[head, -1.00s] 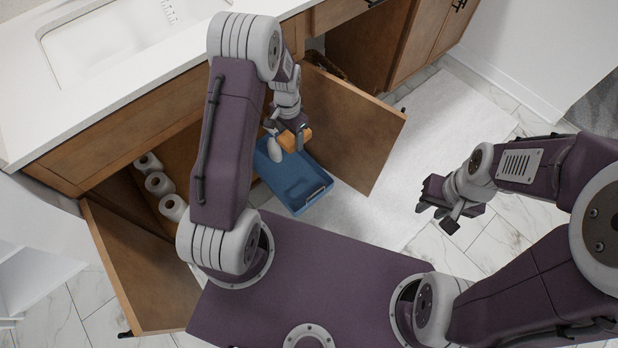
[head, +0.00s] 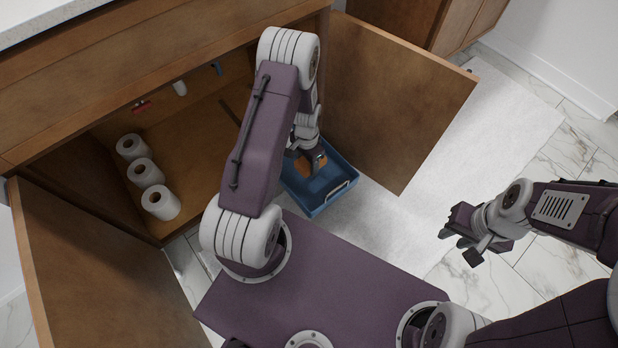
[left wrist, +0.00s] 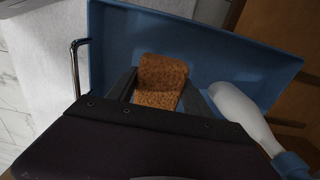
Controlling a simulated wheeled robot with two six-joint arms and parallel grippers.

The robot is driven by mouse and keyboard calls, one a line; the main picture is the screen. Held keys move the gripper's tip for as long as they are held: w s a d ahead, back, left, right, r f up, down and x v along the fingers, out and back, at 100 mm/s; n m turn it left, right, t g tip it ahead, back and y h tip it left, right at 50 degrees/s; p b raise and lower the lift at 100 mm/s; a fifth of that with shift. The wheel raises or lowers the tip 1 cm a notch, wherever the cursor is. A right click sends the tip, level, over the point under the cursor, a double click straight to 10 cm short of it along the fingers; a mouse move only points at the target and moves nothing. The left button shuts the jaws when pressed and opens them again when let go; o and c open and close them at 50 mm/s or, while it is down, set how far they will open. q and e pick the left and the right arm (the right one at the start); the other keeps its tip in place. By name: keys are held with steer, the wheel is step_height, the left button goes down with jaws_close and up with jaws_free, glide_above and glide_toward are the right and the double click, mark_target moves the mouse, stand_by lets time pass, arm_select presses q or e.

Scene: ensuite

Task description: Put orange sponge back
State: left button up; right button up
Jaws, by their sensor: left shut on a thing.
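The orange sponge (left wrist: 161,80) is between the fingers of my left gripper (left wrist: 160,88), which is shut on it. In the head view the sponge (head: 303,166) shows as a small orange patch beside my left gripper (head: 314,162), over the blue tray (head: 322,207). In the left wrist view the tray (left wrist: 200,25) lies behind the sponge. I cannot tell whether the sponge touches the tray's floor. My right gripper (head: 462,232) is held out over the floor at the right, away from the tray; its fingers look apart with nothing between them.
A white bottle (left wrist: 240,110) lies close to the sponge in the left wrist view. The cabinet's right door (head: 400,110) stands open beside the tray. Toilet rolls (head: 145,172) stand inside the cabinet. The left door (head: 90,260) is open too. A pale mat (head: 400,220) covers the floor.

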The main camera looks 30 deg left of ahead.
mark_target(307, 162)
arm_select(q)
step_height(307, 162, down, 9)
steer(key=b, duration=0.5)
steer(key=shift+r, duration=0.4)
steer(key=shift+f, duration=0.15)
steer(key=o, duration=1.2)
step_height(307, 162, up, 12)
steer(key=p, duration=0.9)
steer(key=s+d+r+n, duration=0.1)
steer(key=s+d+r, duration=0.1)
steer(key=r, duration=0.4)
steer(key=s+d+r+n, duration=0.2)
steer(key=s+d+r, duration=0.1)
steer(key=s+r, duration=0.2)
steer(key=s+d+r+n+t, duration=0.1)
steer(key=s+d+r, duration=0.2)
steer(key=r, duration=0.5)
steer(key=shift+s+r+n, duration=0.15)
steer(key=shift+s+n, duration=0.25)
steer(key=shift+s, duration=0.35)
